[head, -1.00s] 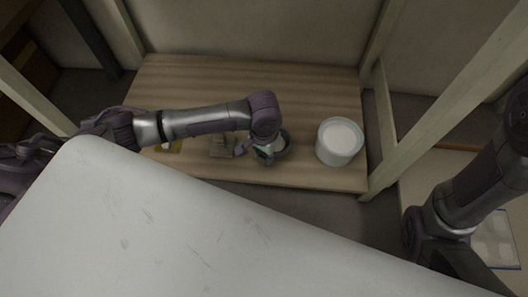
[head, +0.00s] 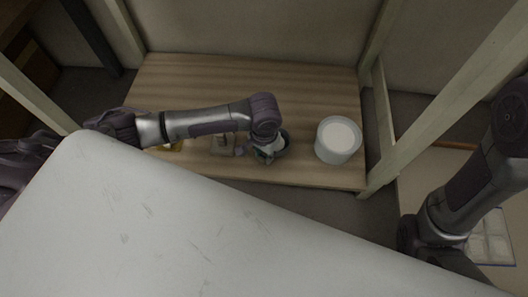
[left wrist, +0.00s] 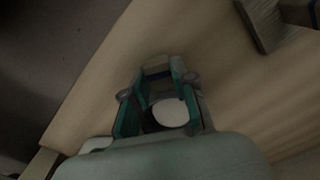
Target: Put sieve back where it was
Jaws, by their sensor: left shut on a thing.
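My left gripper (head: 264,157) reaches down over the low wooden shelf, near its front edge. A dark round thing (head: 284,145), which looks like the sieve, shows beside the gripper and is partly hidden by it. In the left wrist view the gripper (left wrist: 160,100) has its teal fingers around a dark thing with a pale round face (left wrist: 168,113). The gripper is shut on it. Whether it touches the shelf I cannot tell. My right gripper is out of view; only part of that arm shows at the right.
A white bucket (head: 338,141) with pale contents stands right of the left gripper. A small wooden block-like object (head: 222,147) and a yellow item (head: 173,146) lie to its left. The wooden shelf (head: 250,80) is clear behind. A white tabletop (head: 180,230) fills the foreground; pale posts (head: 440,120) frame the shelf.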

